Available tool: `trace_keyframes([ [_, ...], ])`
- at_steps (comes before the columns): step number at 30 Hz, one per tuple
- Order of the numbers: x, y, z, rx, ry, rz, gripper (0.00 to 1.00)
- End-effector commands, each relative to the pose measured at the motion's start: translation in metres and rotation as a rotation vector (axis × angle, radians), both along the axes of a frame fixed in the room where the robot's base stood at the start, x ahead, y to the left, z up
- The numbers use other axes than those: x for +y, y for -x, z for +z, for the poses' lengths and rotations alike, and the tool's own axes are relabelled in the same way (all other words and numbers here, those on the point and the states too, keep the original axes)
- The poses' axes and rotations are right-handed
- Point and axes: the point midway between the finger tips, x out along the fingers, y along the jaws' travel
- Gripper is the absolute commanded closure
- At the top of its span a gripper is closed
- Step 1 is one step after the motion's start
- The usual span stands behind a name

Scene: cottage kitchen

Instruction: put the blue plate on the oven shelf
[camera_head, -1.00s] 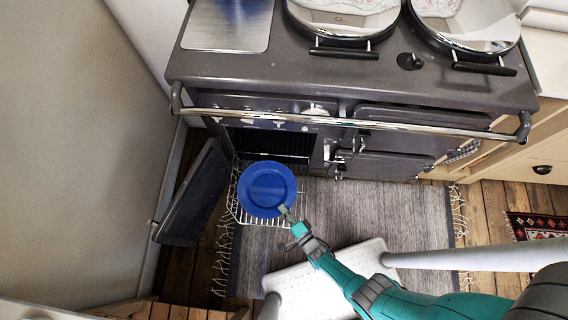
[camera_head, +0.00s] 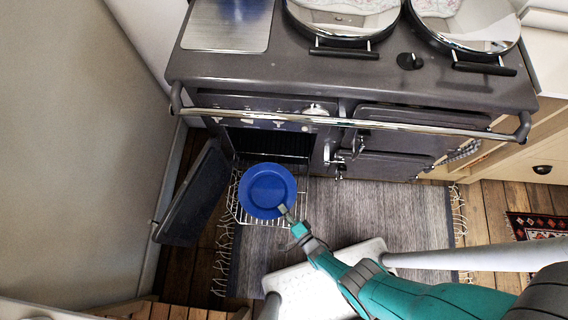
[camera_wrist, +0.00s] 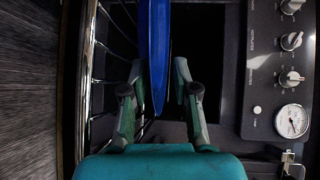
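The blue plate (camera_head: 268,189) lies roughly level over the wire oven shelf (camera_head: 238,211), which sticks out of the open oven. In the wrist view the plate (camera_wrist: 156,45) shows edge-on, with the shelf's wires (camera_wrist: 98,75) beside it. I cannot tell whether plate and shelf touch all round. My gripper (camera_head: 287,212) is at the plate's near right rim. In the wrist view its fingers (camera_wrist: 160,80) stand apart on either side of the rim. The rim is close to the left finger, and a dark gap shows before the right finger.
The oven door (camera_head: 190,195) hangs open on the left of the shelf. The dark oven cavity (camera_head: 270,145) is behind the plate. A chrome rail (camera_head: 350,122) runs across the stove front above. A grey rug (camera_head: 350,210) covers the floor below.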

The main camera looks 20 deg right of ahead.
Motion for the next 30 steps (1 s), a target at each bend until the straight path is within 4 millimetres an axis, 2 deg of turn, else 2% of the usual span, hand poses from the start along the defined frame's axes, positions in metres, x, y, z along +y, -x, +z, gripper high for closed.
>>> trace_keyframes([
  [16,0.0,0.0,0.002,0.0,0.0,0.0,0.69],
  [24,0.0,0.001,0.012,-0.001,0.0,0.0,0.69],
  [30,-0.011,0.033,0.015,0.002,0.001,0.001,0.69],
])
